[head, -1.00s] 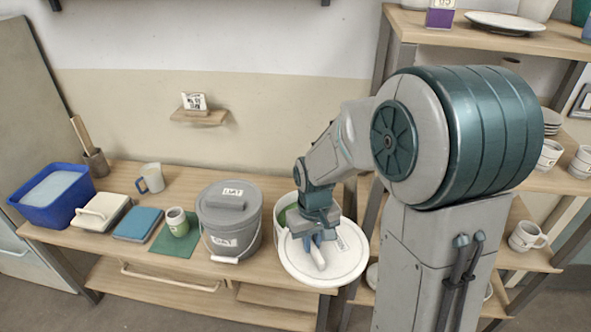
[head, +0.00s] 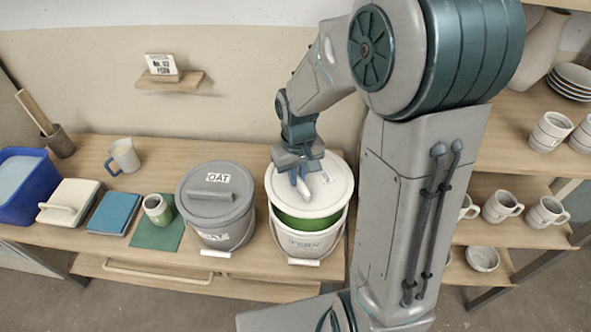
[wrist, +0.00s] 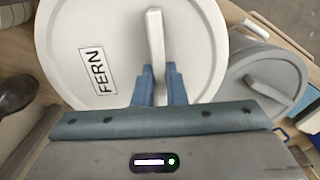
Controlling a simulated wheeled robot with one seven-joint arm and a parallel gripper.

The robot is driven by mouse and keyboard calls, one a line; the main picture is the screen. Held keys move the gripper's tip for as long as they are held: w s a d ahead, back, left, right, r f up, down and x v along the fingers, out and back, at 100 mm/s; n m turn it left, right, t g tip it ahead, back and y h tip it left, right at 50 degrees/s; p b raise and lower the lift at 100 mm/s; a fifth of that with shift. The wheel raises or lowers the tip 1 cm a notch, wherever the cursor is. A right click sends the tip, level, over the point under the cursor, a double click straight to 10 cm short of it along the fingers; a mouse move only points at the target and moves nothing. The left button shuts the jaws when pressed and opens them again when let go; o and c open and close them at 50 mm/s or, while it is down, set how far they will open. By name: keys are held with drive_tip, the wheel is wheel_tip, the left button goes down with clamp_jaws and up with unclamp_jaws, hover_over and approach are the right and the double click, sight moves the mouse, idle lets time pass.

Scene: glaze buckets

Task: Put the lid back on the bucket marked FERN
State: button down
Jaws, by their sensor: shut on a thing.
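The white round lid (head: 338,182) is over the white bucket (head: 308,244), whose front label is too small to read surely. Green glaze shows in a band between the lid's front edge and the bucket's near rim, so the lid looks apart from the rim there; its far side is hidden. My gripper (head: 303,187) is shut on the lid's bar handle. In the wrist view the lid (wrist: 110,30) carries a FERN label, and my gripper's fingers (wrist: 160,85) clasp the handle (wrist: 155,42).
A grey bucket (head: 236,228) with its OAT lid on stands close to the left. Further left are a small cup (head: 157,209) on a green cloth, a blue book-like block (head: 114,213), a mug (head: 124,156) and a blue tub (head: 38,205). Shelves with cups (head: 503,205) stand right.

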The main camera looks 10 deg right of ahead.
sight(297, 189)
drive_tip(key=shift+f+b, duration=1.95)
drive_tip(key=shift+f, duration=0.8)
drive_tip(key=shift+f+b, duration=0.8)
drive_tip(key=shift+f, duration=0.05)
idle(0.4)
drive_tip(key=c, duration=0.9)
unclamp_jaws()
drive_tip(key=shift+r, duration=0.1)
drive_tip(key=shift+r+p, duration=2.75)
drive_tip(key=shift+r, duration=0.75)
